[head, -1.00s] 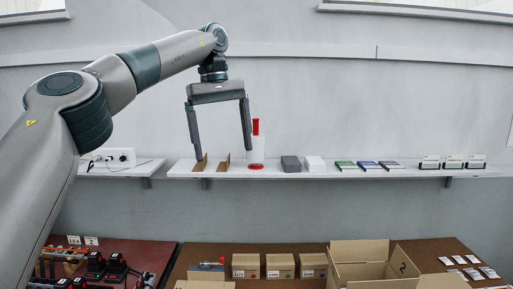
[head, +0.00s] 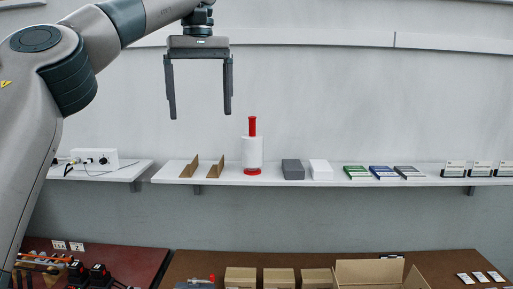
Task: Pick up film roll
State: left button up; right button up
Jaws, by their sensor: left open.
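The film roll (head: 252,151) is a white cylinder with a red handle on top and a red base. It stands upright on the white wall shelf, right of two brown cardboard brackets. My left gripper (head: 200,115) hangs from above with its two fingers pointing down, wide apart and empty. In the picture it is above and to the left of the film roll, apart from it. My right gripper is not in view.
The shelf (head: 320,178) also holds the brown brackets (head: 203,168), a grey box (head: 293,169), a white box (head: 321,169), several flat packs and small cards. Cardboard boxes (head: 279,278) stand on the table below.

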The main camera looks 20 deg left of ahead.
aim_at(252, 143)
jog(key=i, duration=1.35)
